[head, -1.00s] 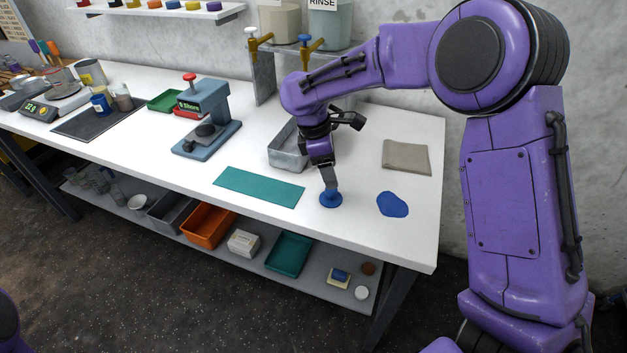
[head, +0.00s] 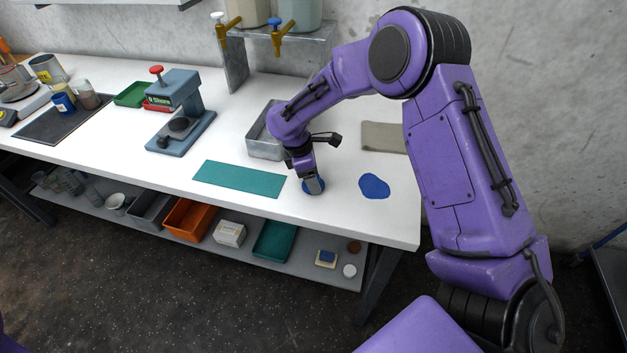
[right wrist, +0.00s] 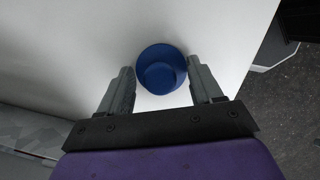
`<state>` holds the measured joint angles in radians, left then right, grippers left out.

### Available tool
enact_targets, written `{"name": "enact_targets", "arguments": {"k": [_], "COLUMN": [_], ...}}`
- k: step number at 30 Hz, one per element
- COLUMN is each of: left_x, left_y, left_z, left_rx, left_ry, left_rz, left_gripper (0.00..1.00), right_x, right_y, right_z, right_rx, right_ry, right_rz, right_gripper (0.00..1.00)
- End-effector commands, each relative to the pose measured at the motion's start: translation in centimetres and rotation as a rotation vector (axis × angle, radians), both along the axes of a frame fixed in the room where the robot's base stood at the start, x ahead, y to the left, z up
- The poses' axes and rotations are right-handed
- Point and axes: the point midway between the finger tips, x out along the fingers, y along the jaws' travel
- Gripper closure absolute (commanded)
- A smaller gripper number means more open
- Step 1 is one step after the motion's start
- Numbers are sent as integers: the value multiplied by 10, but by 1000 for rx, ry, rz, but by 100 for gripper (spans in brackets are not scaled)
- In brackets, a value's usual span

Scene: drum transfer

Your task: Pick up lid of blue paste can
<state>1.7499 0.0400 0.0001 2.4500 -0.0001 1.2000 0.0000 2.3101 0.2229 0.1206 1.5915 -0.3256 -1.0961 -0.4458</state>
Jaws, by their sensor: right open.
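A round blue lid-like piece (head: 307,190) lies on the white table near its front edge, partly hidden by my right gripper (head: 313,184). In the right wrist view the same blue piece (right wrist: 161,70) shows as a round rim with a smaller round part in its middle. My right gripper (right wrist: 160,80) points down over it, open, with one finger on each side and white table showing beside each finger. I cannot tell whether the fingers touch it. A small blue can (head: 63,103) stands on the dark mat at far left. My left gripper is not in view.
A flat blue patch (head: 374,187) lies right of the gripper and a teal mat (head: 238,179) left of it. A metal tray (head: 262,146) stands behind. A grey press (head: 181,112) and a folded grey cloth (head: 384,137) are farther off.

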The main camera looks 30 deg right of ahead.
Motion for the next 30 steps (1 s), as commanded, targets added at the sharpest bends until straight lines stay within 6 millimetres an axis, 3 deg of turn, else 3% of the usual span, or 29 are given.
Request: {"name": "enact_targets", "arguments": {"k": [2,7,16,20,23,30], "left_x": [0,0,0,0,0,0], "left_y": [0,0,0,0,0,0], "left_z": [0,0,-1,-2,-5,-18], "left_rx": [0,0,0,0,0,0], "left_ry": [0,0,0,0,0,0], "left_rz": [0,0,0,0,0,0], "left_gripper": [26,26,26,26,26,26], "right_x": [0,0,0,1,1,7], "right_y": [0,0,0,-1,0,53], "right_z": [0,0,1,11,30,94], "right_rx": [0,0,-1,0,0,-3], "right_ry": [0,0,0,-3,-4,-5], "right_rz": [0,0,-1,-1,-2,2], "right_gripper": [38,93,93,93,93,93]}}
